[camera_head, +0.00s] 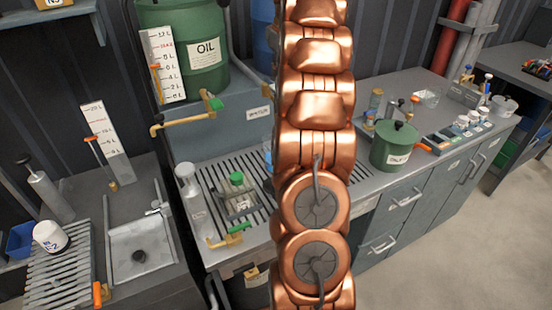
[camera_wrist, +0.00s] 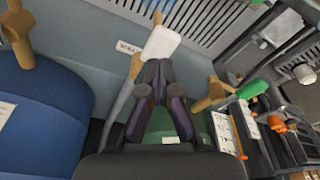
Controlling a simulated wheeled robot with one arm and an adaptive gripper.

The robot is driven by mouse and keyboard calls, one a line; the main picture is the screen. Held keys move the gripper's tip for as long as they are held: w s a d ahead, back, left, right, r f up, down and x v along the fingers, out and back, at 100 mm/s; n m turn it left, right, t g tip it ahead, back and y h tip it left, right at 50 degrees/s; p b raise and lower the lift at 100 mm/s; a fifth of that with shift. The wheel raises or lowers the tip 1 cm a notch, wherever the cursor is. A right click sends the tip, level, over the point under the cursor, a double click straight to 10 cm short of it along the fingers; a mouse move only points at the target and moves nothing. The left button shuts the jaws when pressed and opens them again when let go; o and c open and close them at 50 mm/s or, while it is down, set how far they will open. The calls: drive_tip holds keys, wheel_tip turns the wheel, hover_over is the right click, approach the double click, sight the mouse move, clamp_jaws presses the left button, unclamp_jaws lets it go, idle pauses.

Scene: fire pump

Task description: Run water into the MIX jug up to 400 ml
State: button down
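A WATER label (camera_head: 258,113) is on the raised ledge, left of my copper arm in the head view. In the wrist view, my gripper (camera_wrist: 158,68) has its dark fingers close together and looks shut. Its tips are at a pale, squarish tap handle (camera_wrist: 162,42) by a brass pipe (camera_wrist: 136,66); I cannot tell whether they touch it. The head view does not show my gripper. A clear vessel with a green top (camera_head: 238,198) stands on the slotted grating (camera_head: 214,172). I cannot read MIX or a water level anywhere; my arm hides part of the grating.
A green OIL drum (camera_head: 190,48) stands on the ledge, with a green-handled tap (camera_head: 212,103) below it. A blue drum (camera_wrist: 35,115) is left in the wrist view. A tall clear bottle (camera_head: 194,202) stands left on the grating. A green canister (camera_head: 396,147) stands on the right counter.

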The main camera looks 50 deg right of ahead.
drive_tip(key=shift+f+b, duration=1.35)
drive_tip(key=shift+f, duration=0.65)
idle(0.8)
